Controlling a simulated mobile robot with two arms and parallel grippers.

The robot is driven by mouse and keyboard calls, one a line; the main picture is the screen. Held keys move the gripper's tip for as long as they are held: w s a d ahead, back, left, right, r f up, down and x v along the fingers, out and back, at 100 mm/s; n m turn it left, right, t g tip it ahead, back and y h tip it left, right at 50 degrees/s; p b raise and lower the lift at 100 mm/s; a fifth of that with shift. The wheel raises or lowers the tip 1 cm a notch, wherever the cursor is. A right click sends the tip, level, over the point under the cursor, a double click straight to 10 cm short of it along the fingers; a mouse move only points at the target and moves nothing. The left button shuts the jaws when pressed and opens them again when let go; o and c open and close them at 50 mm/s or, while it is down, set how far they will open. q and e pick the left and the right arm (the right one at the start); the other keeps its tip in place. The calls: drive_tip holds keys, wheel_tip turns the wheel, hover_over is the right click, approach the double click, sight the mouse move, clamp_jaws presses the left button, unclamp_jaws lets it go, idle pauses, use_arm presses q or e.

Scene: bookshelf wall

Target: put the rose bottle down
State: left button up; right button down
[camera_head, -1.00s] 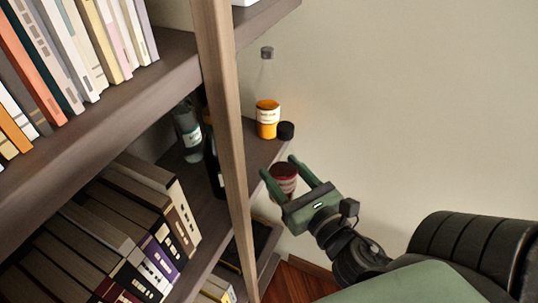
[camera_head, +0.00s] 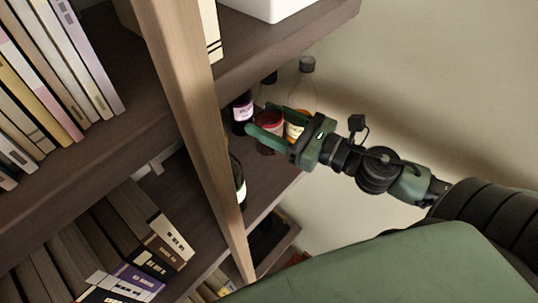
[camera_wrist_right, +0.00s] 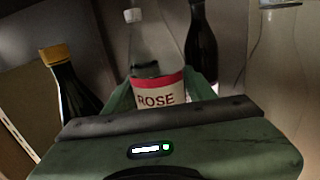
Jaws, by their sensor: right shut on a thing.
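The rose bottle (camera_wrist_right: 155,97) is clear glass with a red-and-white ROSE label and stands nearly upright in the wrist view. In the head view its red part (camera_head: 269,122) shows between the fingers of my right gripper (camera_head: 259,119). The gripper is shut on the bottle from the right, with a green finger on each side. The bottle is over the dark shelf board (camera_head: 268,180), among other bottles. Its base is partly hidden, so I cannot tell whether it touches the board. My left gripper is not in view.
A purple-labelled bottle (camera_head: 242,112) stands left of the rose bottle, and an orange one (camera_head: 296,131) is partly behind my gripper. A dark bottle (camera_head: 238,182) is nearer the wooden post (camera_head: 195,105). The wrist view shows a gold-capped bottle (camera_wrist_right: 68,82) and a dark bottle (camera_wrist_right: 203,45).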

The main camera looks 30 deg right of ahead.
drive_tip(key=shift+w, duration=0.15)
drive_tip(key=f, duration=0.1)
drive_tip(key=f+b, duration=0.1)
drive_tip(key=f, duration=0.3)
drive_tip(key=shift+a+f+b, duration=0.15)
drive_tip(key=shift+a+b, duration=0.15)
wheel_tip(320, 180, down, 4)
drive_tip(key=b, duration=0.4)
drive_tip(key=shift+d+f, duration=0.1)
drive_tip(key=shift+f, duration=0.15)
drive_tip(key=shift+r, duration=0.15)
drive_tip(key=c, duration=0.5)
unclamp_jaws()
drive_tip(key=shift+f, duration=0.2)
